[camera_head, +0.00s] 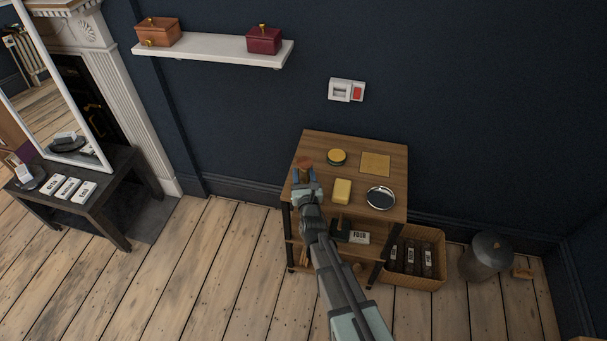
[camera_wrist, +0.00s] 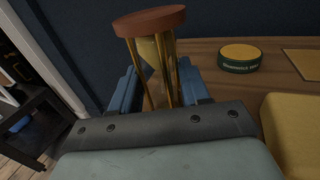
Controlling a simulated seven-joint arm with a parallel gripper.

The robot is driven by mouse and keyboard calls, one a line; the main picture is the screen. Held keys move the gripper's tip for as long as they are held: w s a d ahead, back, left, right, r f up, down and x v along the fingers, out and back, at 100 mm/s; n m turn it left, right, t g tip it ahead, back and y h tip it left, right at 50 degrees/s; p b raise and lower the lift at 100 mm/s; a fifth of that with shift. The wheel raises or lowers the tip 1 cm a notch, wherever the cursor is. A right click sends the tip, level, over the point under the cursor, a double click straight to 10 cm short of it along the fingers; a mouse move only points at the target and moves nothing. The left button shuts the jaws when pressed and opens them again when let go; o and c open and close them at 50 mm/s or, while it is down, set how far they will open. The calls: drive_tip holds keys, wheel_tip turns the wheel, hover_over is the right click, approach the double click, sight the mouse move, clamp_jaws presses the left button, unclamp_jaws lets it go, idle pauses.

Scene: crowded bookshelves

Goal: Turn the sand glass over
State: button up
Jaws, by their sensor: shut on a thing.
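The sand glass (camera_wrist: 150,22) has a reddish-brown round end cap, brass rods and a glass body with yellowish sand showing near the top. It stands about upright between the fingers of my gripper (camera_wrist: 162,90), which is shut on it. In the head view the cap of the sand glass (camera_head: 303,163) shows at the left side of the wooden shelf top, just beyond my gripper (camera_head: 304,180). The lower end of the sand glass is hidden by my gripper, so I cannot tell whether it touches the shelf top.
The wooden shelf top (camera_head: 313,145) also holds a green and yellow round tin (camera_head: 337,157), a flat yellow square (camera_head: 375,164), a yellow block (camera_head: 342,191) close right of my gripper, and a round silver dish (camera_head: 381,198). A dark wall stands behind.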

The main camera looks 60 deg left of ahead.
drive_tip(key=shift+f, duration=0.15)
drive_tip(key=o, duration=1.2)
drive_tip(key=shift+d, duration=0.1)
drive_tip(key=v, duration=1.3)
drive_tip(key=shift+s+d, duration=0.1)
drive_tip(key=shift+d, duration=0.2)
